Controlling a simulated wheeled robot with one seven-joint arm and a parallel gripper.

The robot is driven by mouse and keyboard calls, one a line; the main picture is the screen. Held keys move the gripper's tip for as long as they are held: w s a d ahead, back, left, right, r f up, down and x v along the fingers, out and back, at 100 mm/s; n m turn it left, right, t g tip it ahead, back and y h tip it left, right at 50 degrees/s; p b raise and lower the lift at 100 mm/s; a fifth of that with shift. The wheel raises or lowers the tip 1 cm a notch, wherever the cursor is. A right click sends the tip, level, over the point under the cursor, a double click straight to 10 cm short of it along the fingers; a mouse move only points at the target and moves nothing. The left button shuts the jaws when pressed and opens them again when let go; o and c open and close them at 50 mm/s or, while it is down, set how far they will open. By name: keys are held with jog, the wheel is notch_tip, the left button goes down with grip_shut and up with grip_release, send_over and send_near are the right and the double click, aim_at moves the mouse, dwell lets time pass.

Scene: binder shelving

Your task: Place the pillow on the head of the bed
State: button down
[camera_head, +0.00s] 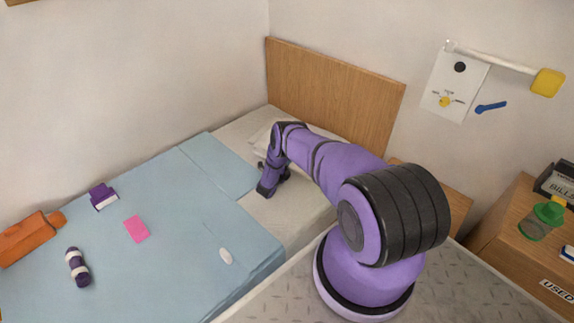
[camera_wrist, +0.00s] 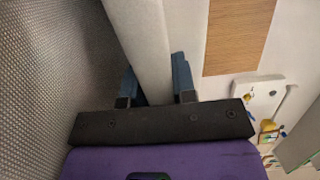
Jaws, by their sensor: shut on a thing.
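The white pillow (camera_head: 258,134) lies at the head of the bed, close to the wooden headboard (camera_head: 335,92), and my arm partly hides it. The bed has a bare pale sheet (camera_head: 300,213) near the headboard and a blue blanket (camera_head: 165,240) over the rest. My arm reaches over the pillow end of the bed. In the wrist view my gripper (camera_wrist: 155,82) is shut on the pillow (camera_wrist: 148,40), a pale strip of which runs between the two blue-grey fingers. The pillow's full shape and its contact with the sheet are hidden.
An orange bag (camera_head: 28,240), a purple box (camera_head: 103,197), a pink card (camera_head: 136,229), a purple roll (camera_head: 77,266) and a white oval object (camera_head: 226,256) lie on the blanket. A wooden cabinet (camera_head: 490,240) with a green-lidded cup (camera_head: 540,222) stands at right. Walls bound the bed.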

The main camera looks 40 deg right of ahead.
jog(key=shift+f, duration=0.15)
jog(key=shift+c, duration=1.4)
grip_release()
jog(key=shift+a, duration=0.1)
jog(key=shift+r+v, duration=0.25)
jog(key=shift+v, duration=1)
jog(key=shift+r+v, duration=0.25)
jog(key=shift+v, duration=1.05)
jog(key=shift+r+v, duration=0.15)
jog(key=shift+v, duration=1.3)
jog(key=shift+r+v, duration=0.15)
jog(key=shift+v, duration=1.25)
jog(key=shift+r+v, duration=0.15)
jog(key=shift+v, duration=1.3)
jog(key=shift+s, duration=0.1)
